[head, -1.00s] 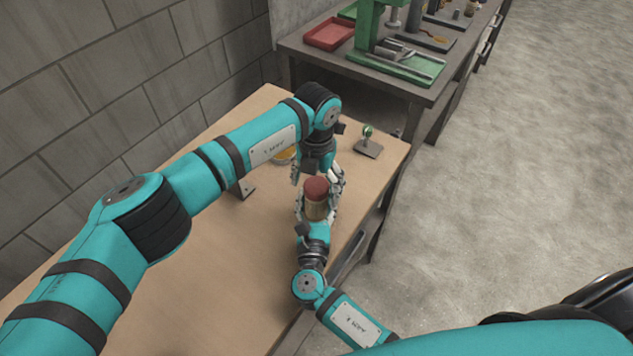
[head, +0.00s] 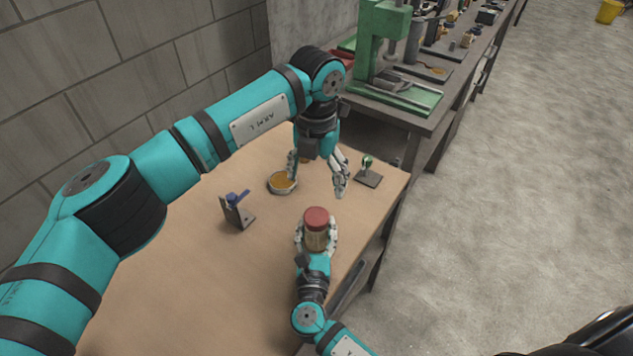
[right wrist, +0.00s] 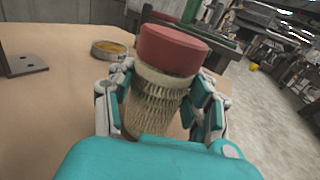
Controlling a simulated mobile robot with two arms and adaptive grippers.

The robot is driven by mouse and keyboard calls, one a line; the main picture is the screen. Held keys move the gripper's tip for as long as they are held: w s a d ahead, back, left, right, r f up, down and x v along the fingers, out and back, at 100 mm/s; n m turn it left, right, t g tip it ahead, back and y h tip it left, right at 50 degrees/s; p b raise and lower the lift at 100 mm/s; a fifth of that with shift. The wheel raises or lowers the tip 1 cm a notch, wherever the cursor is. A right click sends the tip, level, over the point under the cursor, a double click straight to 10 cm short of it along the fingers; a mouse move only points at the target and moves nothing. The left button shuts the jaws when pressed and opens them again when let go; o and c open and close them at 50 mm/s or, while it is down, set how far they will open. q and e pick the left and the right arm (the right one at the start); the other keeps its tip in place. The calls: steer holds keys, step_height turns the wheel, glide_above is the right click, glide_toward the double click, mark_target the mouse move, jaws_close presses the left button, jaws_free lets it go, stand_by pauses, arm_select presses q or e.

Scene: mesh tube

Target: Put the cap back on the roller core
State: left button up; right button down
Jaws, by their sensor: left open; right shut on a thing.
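The roller core (head: 316,239) is a pale mesh-covered cylinder standing upright in my right gripper (head: 316,236). Its mesh side also shows in the right wrist view (right wrist: 155,100). The red cap (head: 316,218) sits on top of the core, and in the right wrist view the cap (right wrist: 171,49) looks slightly tilted along with the core. My right gripper's fingers are closed around the core from both sides. My left gripper (head: 318,181) is open and empty, above and behind the cap, apart from it.
A round dish with amber contents (head: 283,182) lies behind and left of the core. A metal bracket with a blue part (head: 236,212) stands further left. A small stand with a green knob (head: 368,172) is at the right. Bare wooden table (head: 200,290) lies at the left front.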

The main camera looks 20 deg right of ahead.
steer(key=shift+c, duration=2.3)
jaws_free()
steer(key=v, duration=1.2)
